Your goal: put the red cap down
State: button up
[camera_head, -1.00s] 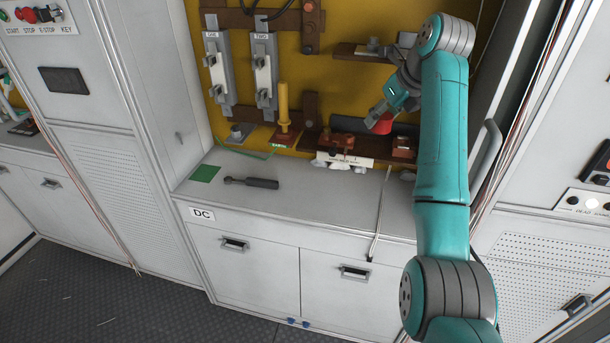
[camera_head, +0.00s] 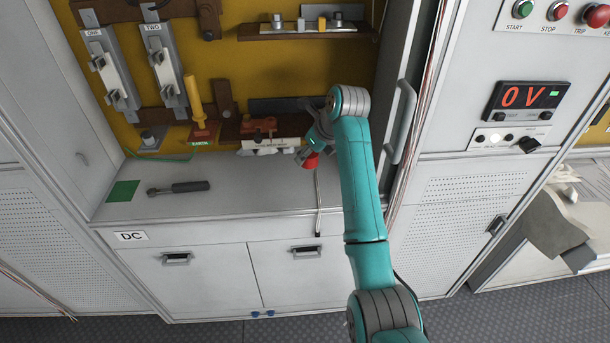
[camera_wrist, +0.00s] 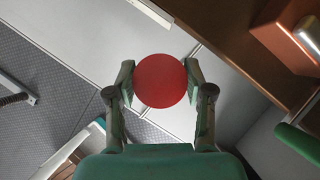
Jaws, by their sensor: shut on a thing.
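The red cap (camera_head: 310,160) is held at the end of my arm, in front of the right part of the cabinet's recess. In the wrist view the red cap (camera_wrist: 161,81) shows as a round red disc between the two fingers. My gripper (camera_wrist: 160,84) is shut on it, one finger on each side. In the head view my gripper (camera_head: 314,146) is partly hidden by my arm. The cap appears held above the grey counter (camera_head: 248,195), near its right end. I cannot tell its exact height.
A dark-handled tool (camera_head: 180,187) and a green square (camera_head: 123,191) lie on the counter's left. A yellow-handled piece (camera_head: 194,97) stands at the back. The middle of the counter is clear.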

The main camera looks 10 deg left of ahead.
aim_at(305, 182)
jog(key=shift+f, duration=4.15)
jog(key=shift+f, duration=0.15)
jog(key=o, duration=0.8)
jog(key=shift+c, duration=0.2)
jog(key=shift+r, duration=0.25)
jog(key=v, duration=1.2)
jog(key=shift+f, duration=0.1)
